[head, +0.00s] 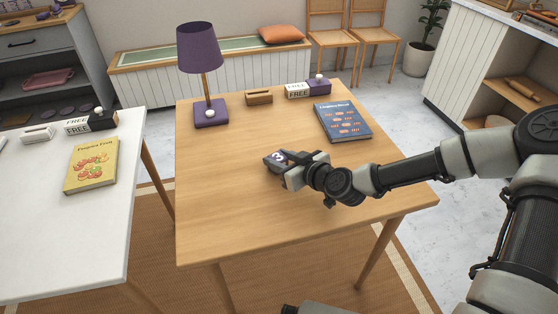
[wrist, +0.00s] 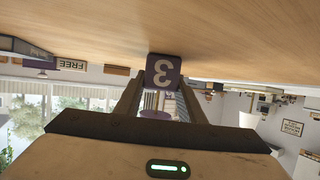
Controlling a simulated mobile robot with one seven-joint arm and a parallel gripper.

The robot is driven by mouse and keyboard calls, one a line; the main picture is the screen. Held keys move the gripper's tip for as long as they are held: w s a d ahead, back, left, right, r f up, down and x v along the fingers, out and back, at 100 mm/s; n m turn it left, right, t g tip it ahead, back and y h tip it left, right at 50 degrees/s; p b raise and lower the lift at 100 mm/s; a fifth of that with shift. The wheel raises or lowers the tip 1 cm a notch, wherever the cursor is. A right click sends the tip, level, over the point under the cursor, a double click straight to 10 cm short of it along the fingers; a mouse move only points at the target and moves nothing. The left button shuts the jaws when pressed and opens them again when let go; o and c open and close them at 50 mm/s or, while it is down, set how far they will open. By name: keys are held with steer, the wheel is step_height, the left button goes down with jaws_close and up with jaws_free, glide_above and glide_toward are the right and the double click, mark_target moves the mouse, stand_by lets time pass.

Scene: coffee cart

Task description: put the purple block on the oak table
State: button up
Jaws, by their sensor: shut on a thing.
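The purple block (head: 281,157) with a white 3 on it is held between the fingers of my gripper (head: 287,163). The wrist view, which is upside down, shows the same block (wrist: 164,70) at the fingertips, its 3 facing the camera. My gripper is shut on the block, over the middle of the oak table (head: 225,180). The block is at or very near the tabletop; I cannot tell whether it touches. The fingers hide part of it in the head view.
The front and left are clear. A white table (head: 60,225) with a yellow book (head: 91,164) is at left.

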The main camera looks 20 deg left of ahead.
steer(key=o, duration=1)
steer(key=shift+f, duration=0.1)
steer(key=shift+o, duration=0.2)
steer(key=shift+s+d+r, duration=0.1)
steer(key=shift+d+r, duration=0.05)
steer(key=shift+r, duration=0.1)
steer(key=p+v, duration=0.2)
steer(key=v, duration=0.9)
steer(key=shift+s+d+r, duration=0.1)
steer(key=shift+s+d, duration=0.1)
steer(key=shift+d, duration=0.05)
